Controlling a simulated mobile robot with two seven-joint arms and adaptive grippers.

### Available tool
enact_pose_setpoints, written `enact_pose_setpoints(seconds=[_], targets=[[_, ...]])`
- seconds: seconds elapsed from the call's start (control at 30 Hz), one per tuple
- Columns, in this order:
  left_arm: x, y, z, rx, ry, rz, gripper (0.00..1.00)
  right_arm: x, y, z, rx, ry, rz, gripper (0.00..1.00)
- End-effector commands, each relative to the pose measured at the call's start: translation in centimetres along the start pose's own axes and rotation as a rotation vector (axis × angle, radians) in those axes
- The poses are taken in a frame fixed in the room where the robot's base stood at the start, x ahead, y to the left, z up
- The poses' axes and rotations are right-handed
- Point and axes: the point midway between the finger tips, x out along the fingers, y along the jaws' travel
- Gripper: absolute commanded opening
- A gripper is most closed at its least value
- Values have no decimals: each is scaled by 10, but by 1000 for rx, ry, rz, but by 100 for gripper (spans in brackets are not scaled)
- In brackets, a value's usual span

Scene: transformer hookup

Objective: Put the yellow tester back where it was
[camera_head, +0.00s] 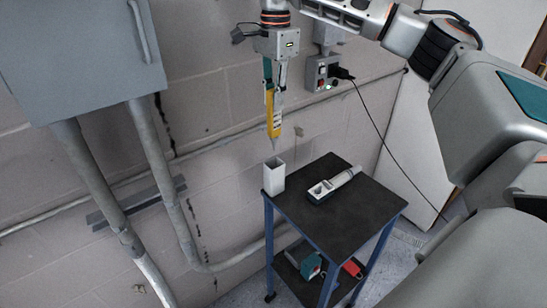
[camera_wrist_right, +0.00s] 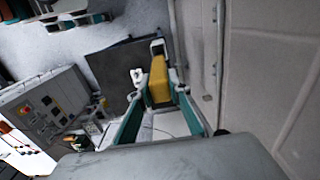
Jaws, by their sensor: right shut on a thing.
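The yellow tester (camera_head: 272,108) hangs upright with its grey tip down in my right gripper (camera_head: 275,82), which is shut on its upper part. In the right wrist view the yellow tester (camera_wrist_right: 160,78) lies between the teal fingers of the right gripper (camera_wrist_right: 160,100). A white open-topped square holder (camera_head: 274,176) stands at the back left corner of a black-topped cart (camera_head: 340,218). The tester's tip is above this holder and apart from it. My left gripper is not in view.
A grey-and-white handheld device (camera_head: 333,186) lies on the cart. Teal and red items (camera_head: 311,265) are on its lower shelf. A socket box (camera_head: 322,73) with a black cable is on the wall behind. A grey cabinet (camera_head: 80,50) with pipes stands left.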

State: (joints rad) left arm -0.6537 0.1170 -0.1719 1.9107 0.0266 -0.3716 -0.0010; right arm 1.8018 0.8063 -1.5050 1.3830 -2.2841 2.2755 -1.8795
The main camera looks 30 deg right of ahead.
Motion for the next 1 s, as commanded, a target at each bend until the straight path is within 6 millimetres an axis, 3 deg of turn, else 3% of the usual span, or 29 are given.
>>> enact_pose_setpoints(seconds=[0.1, 0.4, 0.87, 1.0], targets=[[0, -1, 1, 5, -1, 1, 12, 32, 2, 0, 1, -1, 4, 0], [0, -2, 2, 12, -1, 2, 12, 98, 2, 0, 1, -1, 0, 0], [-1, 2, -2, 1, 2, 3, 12, 147, 3, -1, 2, 0, 0, 0], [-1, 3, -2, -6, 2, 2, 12, 153, 2, -1, 1, 0, -2, 0]])
